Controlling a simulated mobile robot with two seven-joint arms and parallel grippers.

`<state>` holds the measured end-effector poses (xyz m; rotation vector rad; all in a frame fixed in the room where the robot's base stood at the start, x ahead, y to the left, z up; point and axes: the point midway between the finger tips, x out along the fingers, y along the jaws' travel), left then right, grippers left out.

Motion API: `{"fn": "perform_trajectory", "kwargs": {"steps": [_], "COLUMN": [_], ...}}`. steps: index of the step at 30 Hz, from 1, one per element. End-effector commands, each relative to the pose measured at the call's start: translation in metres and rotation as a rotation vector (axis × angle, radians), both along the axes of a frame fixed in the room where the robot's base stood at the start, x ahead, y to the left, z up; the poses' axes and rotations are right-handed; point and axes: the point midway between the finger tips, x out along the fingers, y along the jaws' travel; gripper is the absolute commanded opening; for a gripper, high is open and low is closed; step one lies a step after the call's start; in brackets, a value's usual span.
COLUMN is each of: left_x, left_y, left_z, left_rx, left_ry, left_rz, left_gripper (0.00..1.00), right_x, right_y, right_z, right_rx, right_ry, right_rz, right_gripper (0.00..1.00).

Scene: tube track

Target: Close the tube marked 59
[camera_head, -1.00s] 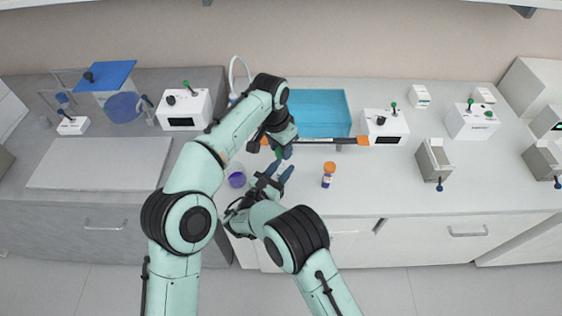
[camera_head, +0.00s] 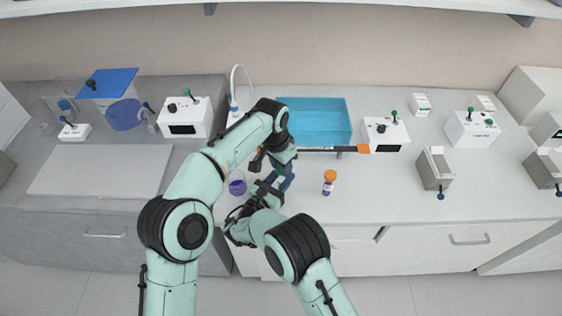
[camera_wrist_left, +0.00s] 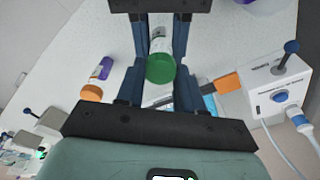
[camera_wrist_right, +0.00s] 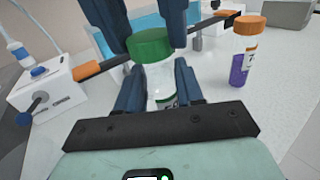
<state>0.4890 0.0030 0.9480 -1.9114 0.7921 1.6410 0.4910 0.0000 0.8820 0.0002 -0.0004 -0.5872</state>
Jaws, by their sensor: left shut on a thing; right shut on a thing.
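A tube with a green cap (camera_wrist_right: 153,45) and a pale, labelled body (camera_wrist_right: 158,82) is held between my two grippers. Its number cannot be read. My left gripper (camera_wrist_left: 160,88) is shut on the green cap from above. My right gripper (camera_wrist_right: 158,92) is shut on the body below. The cap sits on the top of the body in the right wrist view; I cannot tell how tightly. In the head view my left gripper (camera_head: 280,165) and right gripper (camera_head: 276,187) meet over the counter and hide most of the tube.
An orange-capped tube (camera_head: 329,182) stands on the counter to the right. A purple cup (camera_head: 237,185) is close on the left. Behind are a blue bin (camera_head: 315,108), an orange-ended bar (camera_head: 363,149) and a white device (camera_head: 385,133). The counter at front right is clear.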

Motion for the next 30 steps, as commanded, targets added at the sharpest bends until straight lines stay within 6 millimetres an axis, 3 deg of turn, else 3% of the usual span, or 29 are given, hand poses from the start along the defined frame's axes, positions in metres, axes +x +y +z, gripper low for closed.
{"fn": "perform_trajectory", "kwargs": {"steps": [30], "left_x": [0.000], "left_y": [0.000], "left_z": [-0.014], "left_rx": [0.001], "left_ry": [-0.001], "left_rz": [0.001], "left_gripper": [0.09], "right_x": [0.000], "right_y": [0.000], "right_z": [-0.001], "right_rx": [0.000], "right_ry": [0.001], "right_rz": [0.000], "right_gripper": [0.00]}}
